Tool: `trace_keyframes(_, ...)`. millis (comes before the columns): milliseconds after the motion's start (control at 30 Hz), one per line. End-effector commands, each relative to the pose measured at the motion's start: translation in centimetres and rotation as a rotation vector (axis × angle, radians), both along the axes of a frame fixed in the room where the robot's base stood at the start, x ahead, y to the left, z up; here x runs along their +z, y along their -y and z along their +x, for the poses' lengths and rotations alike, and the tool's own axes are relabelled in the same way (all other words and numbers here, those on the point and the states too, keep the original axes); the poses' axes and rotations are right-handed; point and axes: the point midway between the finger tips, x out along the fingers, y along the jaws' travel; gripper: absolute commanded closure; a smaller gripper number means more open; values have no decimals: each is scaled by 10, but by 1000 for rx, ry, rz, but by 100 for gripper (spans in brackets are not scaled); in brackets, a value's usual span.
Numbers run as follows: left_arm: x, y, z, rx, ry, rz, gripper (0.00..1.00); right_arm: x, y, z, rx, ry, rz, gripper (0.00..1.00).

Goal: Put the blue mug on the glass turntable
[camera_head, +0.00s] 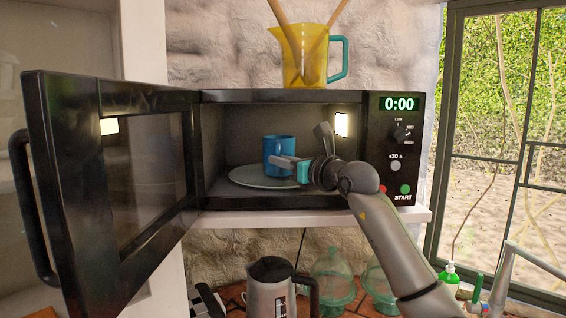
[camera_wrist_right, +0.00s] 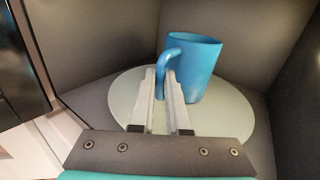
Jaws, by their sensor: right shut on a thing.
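The blue mug (camera_head: 279,151) is upright inside the open microwave, over the glass turntable (camera_head: 245,178). In the right wrist view the mug (camera_wrist_right: 198,66) appears above the pale turntable (camera_wrist_right: 235,115), with its handle between the two fingers. I cannot tell for certain whether its base touches the glass. My right gripper (camera_head: 284,161) reaches in from the right and is shut on the mug's handle; its fingers also show in the right wrist view (camera_wrist_right: 161,88). My left gripper is not in view.
The microwave door (camera_head: 115,180) stands wide open on the left. A yellow jug (camera_head: 303,55) with utensils stands on top of the microwave. The control panel (camera_head: 397,150) is right of the cavity, close to my right arm. A kettle (camera_head: 270,285) and glass domes (camera_head: 335,275) stand below.

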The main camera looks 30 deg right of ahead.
Motion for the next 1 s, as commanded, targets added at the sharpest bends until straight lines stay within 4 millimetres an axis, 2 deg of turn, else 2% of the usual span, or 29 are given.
trace_keyframes(33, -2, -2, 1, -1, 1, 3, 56, 0, 1, -1, -1, 7, -1, 100)
trace_keyframes(67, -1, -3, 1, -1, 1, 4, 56, -2, 0, 0, -1, -1, 0, 83)
trace_keyframes(300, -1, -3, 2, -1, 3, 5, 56, -2, 1, 0, -1, -1, 0, 56)
trace_keyframes(667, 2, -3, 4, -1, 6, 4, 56, 3, 1, -1, -1, 0, -1, 56)
trace_keyframes(867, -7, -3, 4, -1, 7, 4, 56, -1, 4, -24, -1, 1, -4, 56)
trace_keyframes(1000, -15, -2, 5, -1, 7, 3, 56, -2, 8, -49, -2, 0, -4, 56)
